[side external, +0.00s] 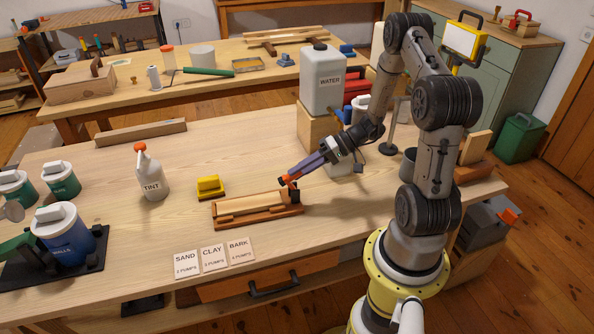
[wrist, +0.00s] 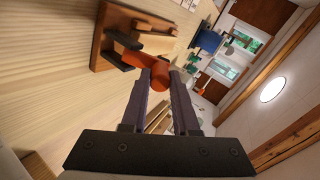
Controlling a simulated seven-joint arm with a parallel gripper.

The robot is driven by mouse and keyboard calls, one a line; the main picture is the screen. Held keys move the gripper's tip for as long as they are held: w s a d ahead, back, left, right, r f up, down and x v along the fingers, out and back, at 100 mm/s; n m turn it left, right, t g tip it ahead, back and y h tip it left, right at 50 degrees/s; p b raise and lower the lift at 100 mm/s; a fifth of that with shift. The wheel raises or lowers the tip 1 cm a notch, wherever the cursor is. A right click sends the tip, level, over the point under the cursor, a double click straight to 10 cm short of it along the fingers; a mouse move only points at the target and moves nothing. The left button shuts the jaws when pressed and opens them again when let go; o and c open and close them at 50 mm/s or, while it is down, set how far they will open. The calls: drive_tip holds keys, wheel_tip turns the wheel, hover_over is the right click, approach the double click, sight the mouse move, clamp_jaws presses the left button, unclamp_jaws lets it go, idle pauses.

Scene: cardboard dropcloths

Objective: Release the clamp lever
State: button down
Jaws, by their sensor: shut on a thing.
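A wooden clamp fixture (side external: 257,218) with a dark reddish base lies on the workbench, with a pale wood piece (side external: 250,204) along it. The orange-red clamp lever (side external: 284,181) is at the fixture's right end, beside a black clamp part (side external: 292,186). My gripper (side external: 291,177) reaches in from the upper right and is shut on the lever. In the wrist view, the lever (wrist: 128,42) runs from the black clamp part (wrist: 122,58) to a rounded orange end between the purple fingers of my gripper (wrist: 160,82). The fingers hide part of that end.
A yellow block (side external: 210,187) and an orange-capped TINT jug (side external: 150,178) stand left of the fixture. Labelled cards (side external: 213,258) lie in front. A white WATER container (side external: 322,82) on a wooden block (side external: 313,128) stands behind. Bench space right of the fixture is mostly clear.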

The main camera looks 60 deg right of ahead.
drive_tip(key=shift+s, duration=0.1)
idle(0.5)
drive_tip(key=c, duration=0.7)
unclamp_jaws()
drive_tip(key=shift+o, duration=0.2)
